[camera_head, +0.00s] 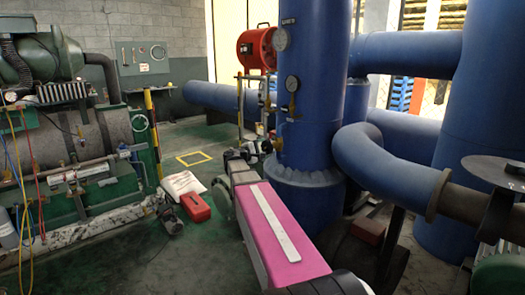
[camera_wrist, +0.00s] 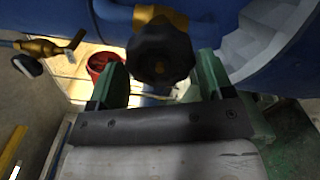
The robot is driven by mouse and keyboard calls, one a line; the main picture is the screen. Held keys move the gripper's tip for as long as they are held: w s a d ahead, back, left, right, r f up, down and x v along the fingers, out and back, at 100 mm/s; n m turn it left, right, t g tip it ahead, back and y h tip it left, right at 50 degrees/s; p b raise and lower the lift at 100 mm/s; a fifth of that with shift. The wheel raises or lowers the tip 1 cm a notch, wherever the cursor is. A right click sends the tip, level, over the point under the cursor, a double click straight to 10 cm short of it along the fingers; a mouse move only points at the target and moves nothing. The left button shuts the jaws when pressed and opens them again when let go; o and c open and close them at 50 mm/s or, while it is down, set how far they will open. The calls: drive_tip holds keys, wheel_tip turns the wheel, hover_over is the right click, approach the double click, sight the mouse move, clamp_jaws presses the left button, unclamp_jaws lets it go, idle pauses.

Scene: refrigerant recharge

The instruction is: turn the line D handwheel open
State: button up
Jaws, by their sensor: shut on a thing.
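A black lobed handwheel (camera_wrist: 160,56) on a brass valve body (camera_wrist: 160,17) sits at the top centre of the wrist view. My gripper (camera_wrist: 160,72) has its two green fingers on either side of the handwheel and is shut on it. I cannot read a line label on this valve. In the head view, my gripper (camera_head: 262,148) reaches the left side of the tall blue column (camera_head: 313,110) at mid height. The handwheel is too small and covered to make out clearly there.
In the wrist view, another brass valve (camera_wrist: 45,47) stands to the left, with a red object (camera_wrist: 104,66) beyond. A red box (camera_head: 195,207) lies on the floor; blue pipes (camera_head: 385,160) fill the right.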

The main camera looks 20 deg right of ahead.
drive_tip(key=n, duration=0.3)
drive_tip(key=shift+s+f+n, duration=0.1)
drive_tip(key=shift+f+n, duration=0.05)
drive_tip(key=shift+n, duration=0.15)
drive_tip(key=shift+n, duration=0.3)
drive_tip(key=n, duration=0.4)
drive_tip(key=o, duration=0.9)
drive_tip(key=shift+a, duration=0.2)
drive_tip(key=v, duration=0.6)
drive_tip(key=shift+a, duration=0.3)
